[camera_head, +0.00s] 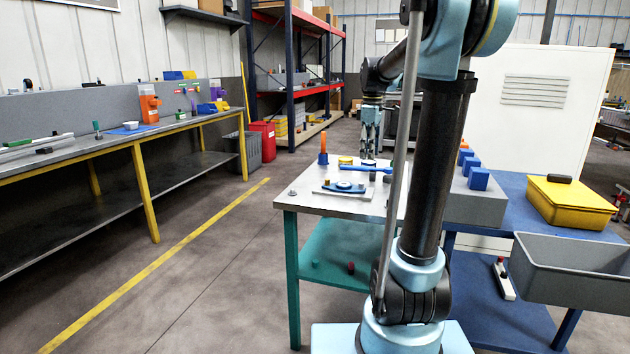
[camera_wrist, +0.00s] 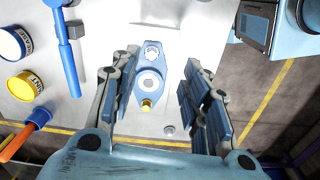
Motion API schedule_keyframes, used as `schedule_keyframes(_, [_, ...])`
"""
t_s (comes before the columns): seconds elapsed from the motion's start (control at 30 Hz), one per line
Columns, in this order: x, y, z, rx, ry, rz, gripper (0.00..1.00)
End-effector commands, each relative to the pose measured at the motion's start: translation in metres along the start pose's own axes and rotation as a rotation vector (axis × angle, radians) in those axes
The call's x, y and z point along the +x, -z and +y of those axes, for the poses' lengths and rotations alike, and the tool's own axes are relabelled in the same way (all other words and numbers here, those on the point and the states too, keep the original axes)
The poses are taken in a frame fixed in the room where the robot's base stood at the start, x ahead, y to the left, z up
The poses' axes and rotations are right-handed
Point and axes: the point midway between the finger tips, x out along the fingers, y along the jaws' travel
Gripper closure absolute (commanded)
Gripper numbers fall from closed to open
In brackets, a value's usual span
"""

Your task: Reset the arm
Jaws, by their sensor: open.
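My gripper (camera_head: 371,143) hangs above the white-topped table (camera_head: 300,200), pointing down, at the end of my arm. In the wrist view my gripper (camera_wrist: 160,78) is open, its two blue-padded fingers apart with nothing held between them. A blue flanged part (camera_head: 345,187) lies on a pale plate on the table, below the gripper. In the wrist view this blue part (camera_wrist: 139,88) shows between the fingers, with a small yellow-topped piece at its lower end. A gap separates the fingers from it, though the exact height is hard to tell.
A blue table with a yellow box (camera_head: 570,205) and grey bin (camera_head: 575,285) stands right. Floor at left is clear.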

Motion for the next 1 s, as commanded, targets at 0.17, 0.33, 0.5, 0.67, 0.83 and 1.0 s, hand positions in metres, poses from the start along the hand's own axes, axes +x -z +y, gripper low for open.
schedule_keyframes(0.17, [0.005,-0.011,-0.024,0.074,-0.012,0.006,0.58])
schedule_keyframes(0.33, [0.015,-0.026,-0.057,0.183,-0.026,0.015,0.58])
schedule_keyframes(0.5, [0.034,-0.046,-0.101,0.336,-0.046,0.032,0.58])
schedule_keyframes(0.67, [0.057,-0.065,-0.140,0.483,-0.062,0.050,0.58])
schedule_keyframes(0.83, [0.086,-0.084,-0.180,0.637,-0.077,0.072,0.58])
schedule_keyframes(1.0, [0.121,-0.100,-0.218,0.790,-0.089,0.097,0.58])
